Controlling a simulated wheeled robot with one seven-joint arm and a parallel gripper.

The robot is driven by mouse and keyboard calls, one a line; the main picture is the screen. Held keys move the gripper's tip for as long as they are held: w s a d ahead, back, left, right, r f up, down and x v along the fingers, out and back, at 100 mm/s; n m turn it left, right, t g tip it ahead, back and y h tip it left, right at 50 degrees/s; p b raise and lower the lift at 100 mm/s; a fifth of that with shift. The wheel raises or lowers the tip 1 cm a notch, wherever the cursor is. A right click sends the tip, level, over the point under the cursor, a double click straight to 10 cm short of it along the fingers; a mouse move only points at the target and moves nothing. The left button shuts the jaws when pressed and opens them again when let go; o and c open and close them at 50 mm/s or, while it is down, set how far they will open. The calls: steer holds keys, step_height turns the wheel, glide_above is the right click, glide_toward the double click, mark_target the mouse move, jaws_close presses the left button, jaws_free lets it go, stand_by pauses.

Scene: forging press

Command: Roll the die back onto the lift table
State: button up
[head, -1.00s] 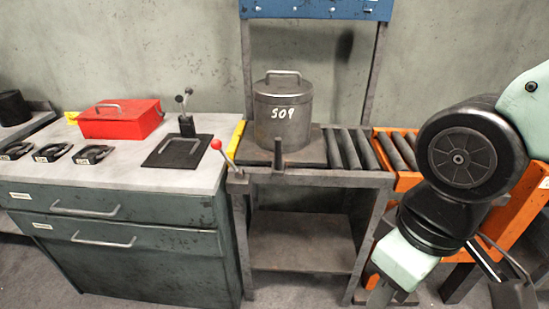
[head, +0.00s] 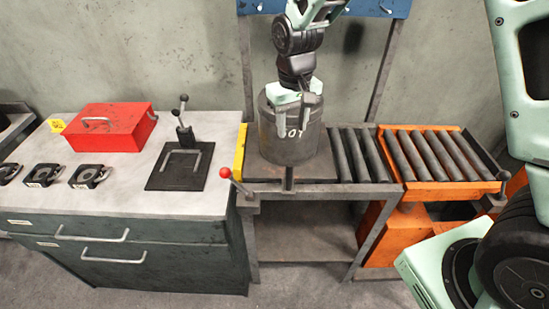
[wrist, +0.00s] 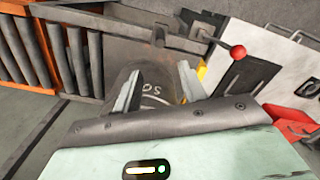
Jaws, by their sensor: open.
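The die is a dark grey steel cylinder marked with white digits (head: 282,151). It stands upright on the flat plate at the left of the roller stand (head: 352,155). The lift table (head: 438,160) is orange with grey rollers, at the stand's right end. My gripper (head: 299,110) points down at the top of the die, its two fingers apart. My arm hides the die's top handle, and I cannot tell whether the fingers touch the die. In the wrist view the die (wrist: 152,90) shows between the open fingers of my gripper (wrist: 158,70).
A red-knobbed lever (head: 226,173) and a dark upright post (head: 289,178) stand at the stand's front edge. Left is a workbench (head: 130,190) with a red box (head: 112,128), a black plate with a handle (head: 181,168) and black clamps. A blue panel (head: 378,8) hangs behind.

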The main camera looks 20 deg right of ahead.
mark_target(290, 173)
step_height(290, 173, down, 17)
steer(key=p, duration=0.4)
steer(key=shift+f, duration=0.1)
steer(key=shift+s, duration=0.1)
jaws_close()
steer(key=shift+d, duration=0.1)
